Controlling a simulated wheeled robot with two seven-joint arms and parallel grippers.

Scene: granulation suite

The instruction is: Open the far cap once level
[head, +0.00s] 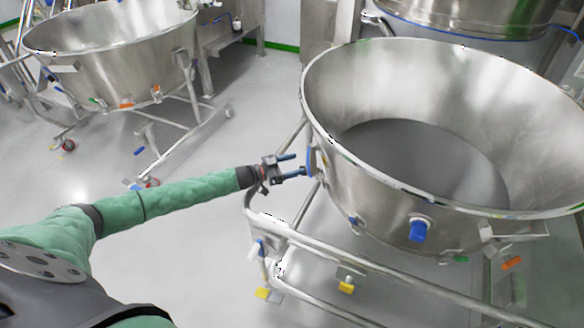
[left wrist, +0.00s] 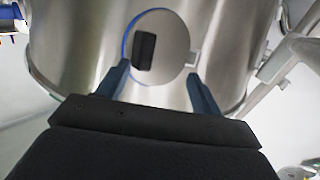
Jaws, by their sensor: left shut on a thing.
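The far cap (head: 311,161) is on the left side wall of the large steel bowl (head: 350,185), seen nearly edge-on with a blue rim. In the left wrist view the cap (left wrist: 168,65) is a round steel disc with a blue edge and a black block on its face. My left gripper (head: 298,166) reaches it from the left. Its two dark blue fingers (left wrist: 158,75) lie at opposite edges of the disc, shut on the cap. The cap appears to sit against the bowl wall. My right gripper is out of view.
A blue fitting (head: 418,230) sits on the bowl's front wall. A steel tube frame (head: 330,262) runs under the bowl, near my forearm. A second steel bowl (head: 110,75) on a wheeled frame stands at the back left. Grey floor (head: 225,130) between them is clear.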

